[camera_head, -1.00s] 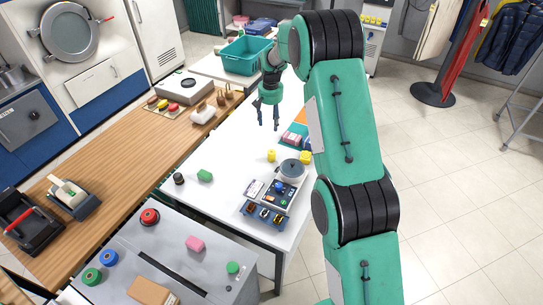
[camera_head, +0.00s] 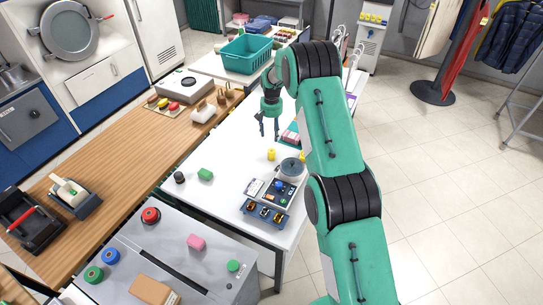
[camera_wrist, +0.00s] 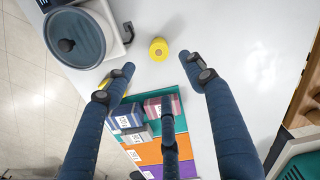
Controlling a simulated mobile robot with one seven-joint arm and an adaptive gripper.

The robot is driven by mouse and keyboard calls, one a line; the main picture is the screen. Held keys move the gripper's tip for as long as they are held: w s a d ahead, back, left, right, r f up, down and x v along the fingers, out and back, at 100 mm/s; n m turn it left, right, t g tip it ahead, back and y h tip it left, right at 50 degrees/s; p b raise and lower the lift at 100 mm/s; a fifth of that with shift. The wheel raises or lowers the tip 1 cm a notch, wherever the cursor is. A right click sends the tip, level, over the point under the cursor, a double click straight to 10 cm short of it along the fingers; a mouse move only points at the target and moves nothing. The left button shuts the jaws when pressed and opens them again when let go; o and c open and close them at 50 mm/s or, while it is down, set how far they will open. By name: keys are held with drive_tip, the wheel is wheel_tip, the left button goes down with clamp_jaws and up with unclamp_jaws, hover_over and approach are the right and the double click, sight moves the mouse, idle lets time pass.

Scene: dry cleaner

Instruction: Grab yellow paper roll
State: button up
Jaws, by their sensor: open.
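The yellow paper roll (camera_head: 271,154) stands on the white table (camera_head: 228,163). In the wrist view the yellow paper roll (camera_wrist: 159,49) stands on end, its core hole facing the camera, beyond the fingertips and between their lines. My gripper (camera_head: 269,133) is above the table, pointing down, behind the roll in the head view. In the wrist view my gripper (camera_wrist: 158,74) has its fingers spread wide and nothing between them touches them. The roll is apart from the gripper.
A round-lidded scale-like device (camera_wrist: 75,38) is left of the roll in the wrist view. A tray of small boxes (camera_wrist: 160,125) lies below the fingers. White table surface right of the roll is bare.

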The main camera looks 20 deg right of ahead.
sight(272, 151)
wheel_tip(272, 151, down, 8)
drive_tip(key=shift+f, duration=0.2)
idle(0.3)
drive_tip(key=shift+f, duration=0.15)
drive_tip(key=shift+s+f, duration=0.2)
drive_tip(key=shift+f, duration=2.25)
drive_tip(key=c, duration=1.3)
